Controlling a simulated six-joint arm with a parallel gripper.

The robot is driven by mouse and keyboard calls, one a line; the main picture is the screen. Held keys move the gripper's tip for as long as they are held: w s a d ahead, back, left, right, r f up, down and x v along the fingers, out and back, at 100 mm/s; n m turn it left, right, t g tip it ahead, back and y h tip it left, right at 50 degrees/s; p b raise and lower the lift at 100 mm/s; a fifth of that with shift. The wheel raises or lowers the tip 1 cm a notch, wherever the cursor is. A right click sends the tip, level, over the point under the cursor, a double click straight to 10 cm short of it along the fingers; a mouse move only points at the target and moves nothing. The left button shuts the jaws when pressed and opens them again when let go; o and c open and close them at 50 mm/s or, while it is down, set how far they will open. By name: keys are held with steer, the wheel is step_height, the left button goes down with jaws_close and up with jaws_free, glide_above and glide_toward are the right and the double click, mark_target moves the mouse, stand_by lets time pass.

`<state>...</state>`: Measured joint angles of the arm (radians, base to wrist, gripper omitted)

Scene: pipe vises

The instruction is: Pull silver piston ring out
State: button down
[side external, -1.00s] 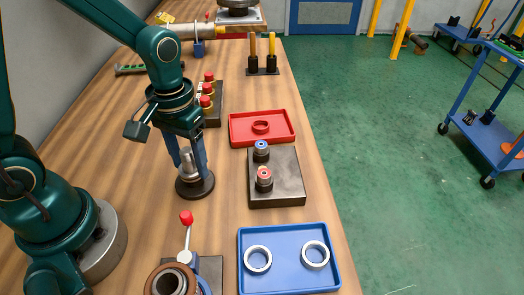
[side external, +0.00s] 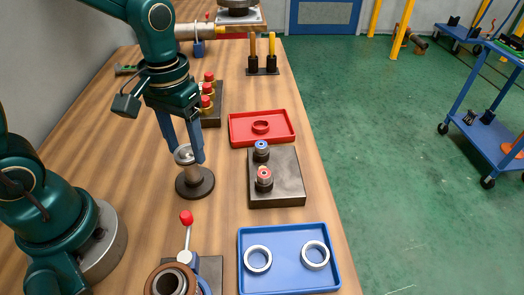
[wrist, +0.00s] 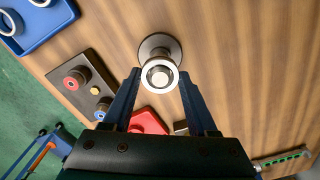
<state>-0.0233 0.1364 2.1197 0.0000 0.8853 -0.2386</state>
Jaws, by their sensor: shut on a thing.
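The silver piston ring (side external: 184,155) is at the upper end of a metal post (side external: 193,173) that stands upright on a round dark base (side external: 195,188). My gripper (side external: 188,157) points down with a blue finger on either side of the ring and is shut on it. In the wrist view the silver ring (wrist: 145,84) lies between the fingertips (wrist: 159,74), with the post's top showing inside it and the round base (wrist: 155,40) beyond. I cannot tell whether the ring is still around the post's tip or just above it.
A blue tray (side external: 290,287) with two silver rings lies at the front right. A red tray (side external: 240,137) with a red ring is behind the dark block (side external: 290,175) with capped pistons. A red-knobbed lever vise (side external: 187,218) stands in front. Bare wood surrounds the base.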

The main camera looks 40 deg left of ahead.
steer(key=shift+r, duration=2.65)
